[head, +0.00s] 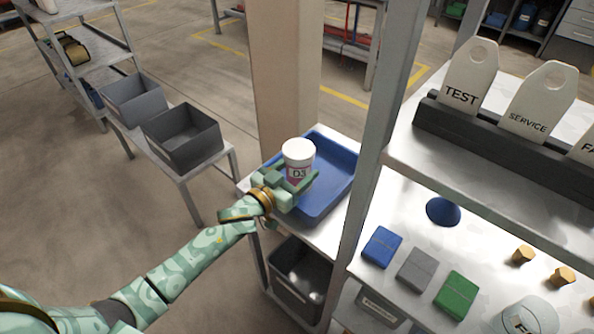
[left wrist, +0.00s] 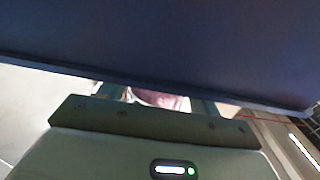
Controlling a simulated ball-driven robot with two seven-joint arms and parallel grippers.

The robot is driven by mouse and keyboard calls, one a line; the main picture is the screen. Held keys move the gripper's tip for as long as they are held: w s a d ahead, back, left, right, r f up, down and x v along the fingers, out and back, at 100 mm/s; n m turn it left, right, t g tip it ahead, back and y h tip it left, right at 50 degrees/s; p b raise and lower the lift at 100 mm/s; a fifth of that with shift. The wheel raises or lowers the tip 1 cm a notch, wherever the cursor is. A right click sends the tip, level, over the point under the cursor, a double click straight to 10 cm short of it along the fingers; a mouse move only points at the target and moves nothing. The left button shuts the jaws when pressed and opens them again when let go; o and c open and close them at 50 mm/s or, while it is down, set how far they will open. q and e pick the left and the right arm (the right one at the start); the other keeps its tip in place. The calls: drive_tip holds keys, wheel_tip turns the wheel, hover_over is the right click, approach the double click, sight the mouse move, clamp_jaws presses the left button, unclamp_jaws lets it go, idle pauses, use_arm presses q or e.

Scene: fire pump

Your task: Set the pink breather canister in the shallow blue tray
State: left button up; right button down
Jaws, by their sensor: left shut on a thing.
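The pink breather canister (head: 298,153) has a white upper part and a pink band marked D3. It is upright in my left gripper (head: 296,182), which is shut on it. The shallow blue tray (head: 338,165) lies on a light bench, and the canister shows over its left part. I cannot tell whether the canister's base touches the tray floor. In the left wrist view a pink piece of the canister (left wrist: 158,98) shows between the fingers, under a dark blue surface that fills the top. My right gripper is not in view.
A beige pillar (head: 284,75) stands behind the tray and a grey post (head: 384,120) rises close at its right. Grey bins (head: 182,145) stand on a low bench to the left. At right, a bench holds blue, grey and green blocks (head: 416,268) and upright tags (head: 468,80).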

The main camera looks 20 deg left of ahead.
use_arm(q)
drive_tip(key=shift+f+b, duration=0.35)
drive_tip(key=shift+f, duration=0.25)
drive_tip(key=o, duration=1.2)
